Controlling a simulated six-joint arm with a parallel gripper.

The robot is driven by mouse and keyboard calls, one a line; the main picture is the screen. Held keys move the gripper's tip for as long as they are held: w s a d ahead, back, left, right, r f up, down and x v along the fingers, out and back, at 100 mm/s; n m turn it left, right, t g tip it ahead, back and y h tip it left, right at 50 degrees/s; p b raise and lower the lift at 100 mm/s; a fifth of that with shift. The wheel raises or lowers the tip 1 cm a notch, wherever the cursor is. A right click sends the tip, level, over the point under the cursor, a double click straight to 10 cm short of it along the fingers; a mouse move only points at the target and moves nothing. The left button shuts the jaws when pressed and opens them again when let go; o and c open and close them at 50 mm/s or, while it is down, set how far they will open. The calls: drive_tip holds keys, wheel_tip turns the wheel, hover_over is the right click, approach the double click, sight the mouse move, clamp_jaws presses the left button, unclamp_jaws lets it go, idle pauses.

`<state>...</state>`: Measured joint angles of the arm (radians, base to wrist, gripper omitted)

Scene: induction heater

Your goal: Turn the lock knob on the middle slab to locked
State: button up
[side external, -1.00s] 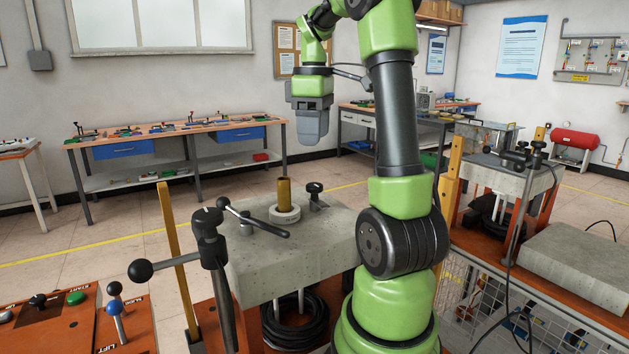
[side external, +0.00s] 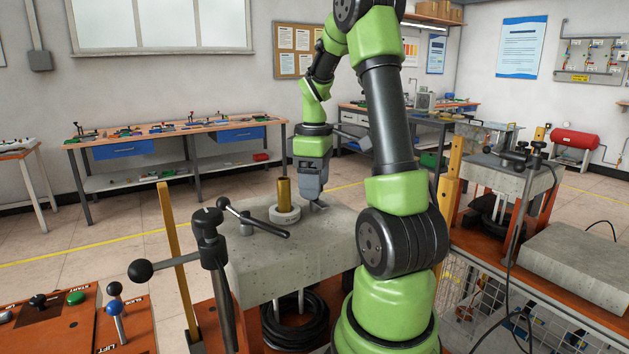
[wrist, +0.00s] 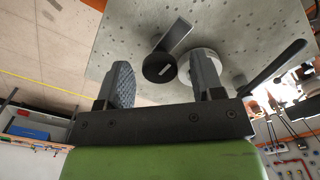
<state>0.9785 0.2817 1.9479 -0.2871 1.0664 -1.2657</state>
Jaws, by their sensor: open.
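The middle slab (side external: 300,250) is a grey concrete block. In the wrist view the round black lock knob (wrist: 159,68) shows a short pale mark on its top and stands beside a grey bracket (wrist: 177,36) on the slab (wrist: 130,45). My gripper (side external: 311,192) points down over the slab's back right part and hides the knob in the side view. In the wrist view my gripper (wrist: 163,66) is open, with one finger on each side of the knob in the picture. I cannot tell whether the fingertips are level with it or still above it.
A brass cylinder (side external: 284,191) stands on a pale ring (side external: 285,216) just left of my gripper. In the wrist view the ring (wrist: 211,56) is partly behind the right finger. A black lever (side external: 255,219) reaches across the slab's front left.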

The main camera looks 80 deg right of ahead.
drive_tip(key=shift+c, duration=0.4)
drive_tip(key=c, duration=0.8)
drive_tip(key=shift+c, duration=0.2)
drive_tip(key=shift+m, duration=0.3)
drive_tip(key=m, duration=0.3)
drive_tip(key=shift+m, duration=0.4)
drive_tip(key=m, duration=0.9)
drive_tip(key=shift+m, duration=2.2)
